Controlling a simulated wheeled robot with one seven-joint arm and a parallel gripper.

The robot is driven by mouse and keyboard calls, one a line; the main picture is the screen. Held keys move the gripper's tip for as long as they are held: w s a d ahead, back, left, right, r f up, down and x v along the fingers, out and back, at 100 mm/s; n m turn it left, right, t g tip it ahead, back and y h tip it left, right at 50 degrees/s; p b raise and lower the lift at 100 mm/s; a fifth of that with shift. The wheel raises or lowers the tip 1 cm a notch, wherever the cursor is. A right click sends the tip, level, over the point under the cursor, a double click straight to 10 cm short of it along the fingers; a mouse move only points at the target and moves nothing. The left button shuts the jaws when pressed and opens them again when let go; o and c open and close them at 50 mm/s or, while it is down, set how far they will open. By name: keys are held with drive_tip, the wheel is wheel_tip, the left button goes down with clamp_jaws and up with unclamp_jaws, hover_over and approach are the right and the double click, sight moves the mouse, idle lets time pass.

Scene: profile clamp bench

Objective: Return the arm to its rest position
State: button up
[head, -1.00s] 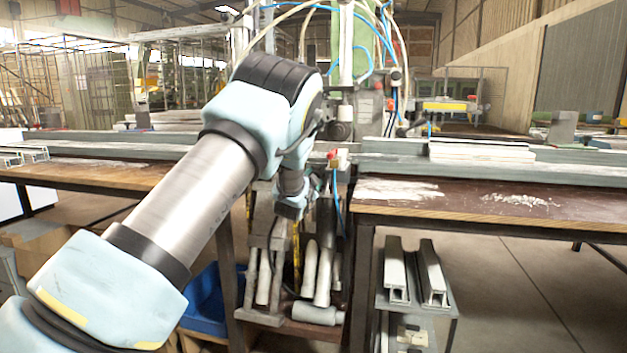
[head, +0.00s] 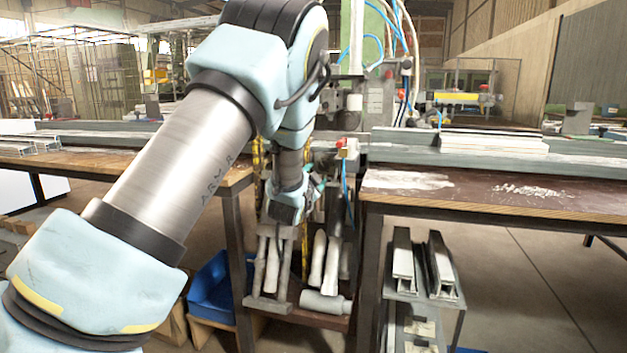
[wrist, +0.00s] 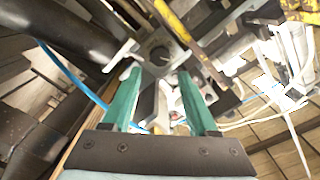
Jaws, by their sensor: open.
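My arm reaches up from the lower left of the head view and bends at the elbow, with the forearm hanging down in the gap between the two benches. My gripper (wrist: 160,95) shows in the wrist view as two green fingers set apart, with nothing held between them. Beyond the fingers are machine parts, dark cylinders and a blue hose. In the head view the fingertips are hidden or too small to make out near the end of the arm.
A right bench (head: 480,196) and a left bench (head: 100,168) flank the arm. Below stand a rack of pale tubes (head: 318,262), a blue bin (head: 212,290) and a cart with profiles (head: 402,262). White profiles (head: 492,142) lie on the right bench. Open floor is at right.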

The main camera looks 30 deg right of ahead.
drive_tip(key=shift+v, duration=1.1)
drive_tip(key=w+a+f+n+g+y, duration=0.1)
drive_tip(key=a+f+n+g+y, duration=0.25)
drive_tip(key=a, duration=0.95)
drive_tip(key=a+f+n+y, duration=0.3)
drive_tip(key=a+n+y, duration=0.25)
drive_tip(key=a, duration=0.75)
drive_tip(key=s+a+f+n+g+y, duration=0.3)
drive_tip(key=s+a+n+g, duration=0.5)
drive_tip(key=s+a, duration=1.25)
wheel_tip(320, 180, up, 18)
drive_tip(key=p, duration=1.8)
drive_tip(key=shift+s+d+r, duration=0.25)
drive_tip(key=shift+s+d, duration=0.25)
